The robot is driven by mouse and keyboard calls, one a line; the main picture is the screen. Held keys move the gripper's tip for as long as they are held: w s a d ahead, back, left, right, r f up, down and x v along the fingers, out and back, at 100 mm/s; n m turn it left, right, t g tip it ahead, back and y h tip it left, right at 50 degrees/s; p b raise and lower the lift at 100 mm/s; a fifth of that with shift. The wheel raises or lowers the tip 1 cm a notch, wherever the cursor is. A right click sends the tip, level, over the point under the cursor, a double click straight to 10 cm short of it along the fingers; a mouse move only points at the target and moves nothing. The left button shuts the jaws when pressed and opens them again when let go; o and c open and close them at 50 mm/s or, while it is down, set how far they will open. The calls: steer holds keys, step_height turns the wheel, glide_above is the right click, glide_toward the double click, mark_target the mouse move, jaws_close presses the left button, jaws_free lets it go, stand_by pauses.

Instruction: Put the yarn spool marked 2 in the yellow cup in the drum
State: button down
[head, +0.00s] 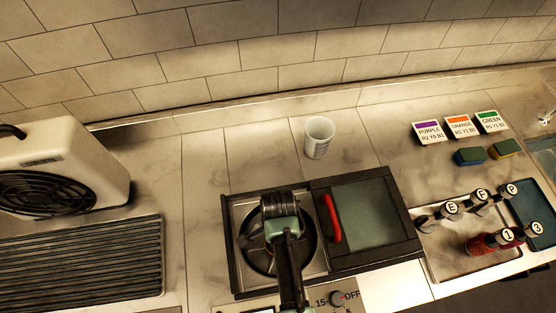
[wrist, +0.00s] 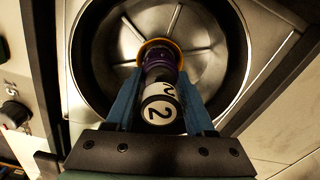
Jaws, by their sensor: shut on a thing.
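The drum (wrist: 112,62) is a round metal bowl with raised ribs inside, set in a square housing. In the head view, the drum (head: 254,257) is partly hidden by my arm. My gripper (wrist: 160,82) is shut on the yarn spool marked 2 (wrist: 160,110), which has purple yarn and a white end with a black 2. A yellow ring, seemingly the yellow cup's rim (wrist: 154,42), shows around the spool's far end. The spool is over or inside the drum; its height above the floor of it is unclear. In the head view my gripper (head: 282,215) hides the spool.
The drum's dark-framed lid (head: 370,212) with a red handle (head: 332,218) lies open to the right. A white cup (head: 318,137) stands behind. Lettered and numbered spools stand in a tray (head: 447,262) at right. A fan heater (head: 62,170) is at left.

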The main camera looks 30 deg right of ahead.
steer(key=shift+f+b, duration=0.3)
steer(key=shift+f, duration=0.1)
stand_by(0.5)
steer(key=shift+c, duration=0.9)
jaws_free()
steer(key=shift+o, duration=0.2)
steer(key=shift+o, duration=0.7)
steer(key=shift+r+p, duration=3.45)
steer(key=shift+p, duration=0.2)
